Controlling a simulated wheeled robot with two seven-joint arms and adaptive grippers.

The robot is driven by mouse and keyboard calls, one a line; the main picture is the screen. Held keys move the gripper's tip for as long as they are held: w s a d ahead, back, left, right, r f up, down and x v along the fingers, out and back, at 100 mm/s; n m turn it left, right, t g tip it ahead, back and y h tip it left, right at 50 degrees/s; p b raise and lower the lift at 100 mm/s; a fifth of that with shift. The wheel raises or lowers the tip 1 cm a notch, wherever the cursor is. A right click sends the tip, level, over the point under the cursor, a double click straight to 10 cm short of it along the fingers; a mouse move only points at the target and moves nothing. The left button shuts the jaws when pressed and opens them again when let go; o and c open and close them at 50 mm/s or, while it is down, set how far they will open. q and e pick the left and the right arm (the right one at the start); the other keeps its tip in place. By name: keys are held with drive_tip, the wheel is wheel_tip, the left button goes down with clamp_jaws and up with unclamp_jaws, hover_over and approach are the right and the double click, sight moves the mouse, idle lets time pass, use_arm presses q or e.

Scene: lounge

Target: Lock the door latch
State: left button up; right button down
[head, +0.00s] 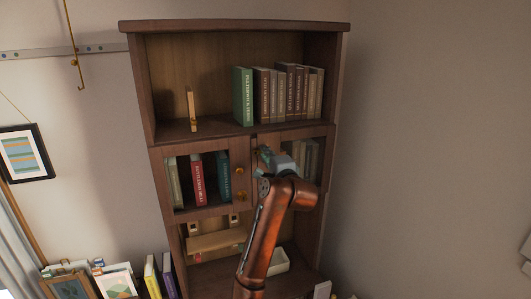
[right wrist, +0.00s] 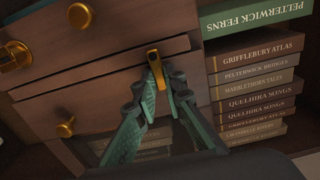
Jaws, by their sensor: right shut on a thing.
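The brass door latch (right wrist: 154,57) sits near the edge of a wooden cabinet door, close to the shelf with the books. My right gripper (right wrist: 162,78) has its green fingers shut on the latch in the right wrist view. In the head view my right gripper (head: 266,158) is at the upper middle of the cabinet doors, and the arm hides much of the right door (head: 313,188). The left door (head: 211,206) has a glass pane and looks shut. The latch's exact angle is hard to tell. My left gripper is not in view.
Brass knobs (right wrist: 80,16) and another brass fitting (right wrist: 15,56) stick out from the door fronts. A green book (head: 243,97) and several brown books stand on the open shelf above. The right wall is bare.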

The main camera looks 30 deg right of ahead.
idle(0.3)
drive_tip(key=c, duration=2)
unclamp_jaws()
drive_tip(key=shift+s, duration=0.1)
drive_tip(key=v, duration=1.1)
drive_tip(key=shift+s+f, duration=0.1)
drive_tip(key=shift+s, duration=0.3)
